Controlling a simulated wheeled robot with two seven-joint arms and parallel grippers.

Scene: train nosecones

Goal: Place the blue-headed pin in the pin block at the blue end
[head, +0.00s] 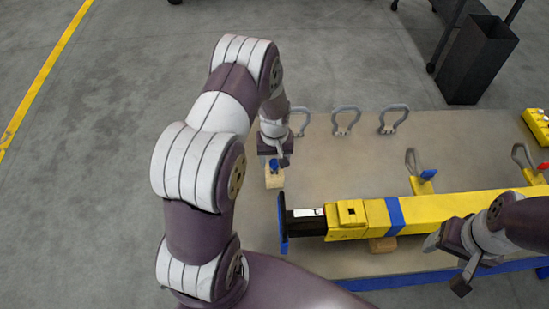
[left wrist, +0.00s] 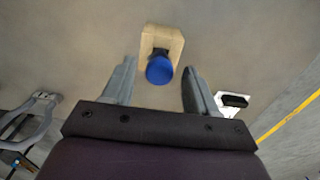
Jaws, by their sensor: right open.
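A blue-headed pin stands in a small wooden block (head: 274,181) near the table's left edge; its blue head (head: 274,164) is partly covered by my left gripper (head: 275,157). In the left wrist view the blue head (left wrist: 160,69) sits on the wooden block (left wrist: 172,39), between the fingers of my left gripper (left wrist: 159,75). Those fingers are apart, with gaps on both sides of the head. A yellow block with a dark square hole (head: 351,210) sits on the yellow beam (head: 450,206), between its blue band (head: 395,214) and blue end plate (head: 282,222). My right gripper (head: 450,262) is open at the beam's front side.
Several grey shackles (head: 345,120) stand along the table's back edge. Another blue-topped piece (head: 428,174) and a red-topped piece (head: 543,166) are behind the beam. A yellow block (head: 537,125) lies at the far right. Bare tabletop (head: 350,165) lies between shackles and beam.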

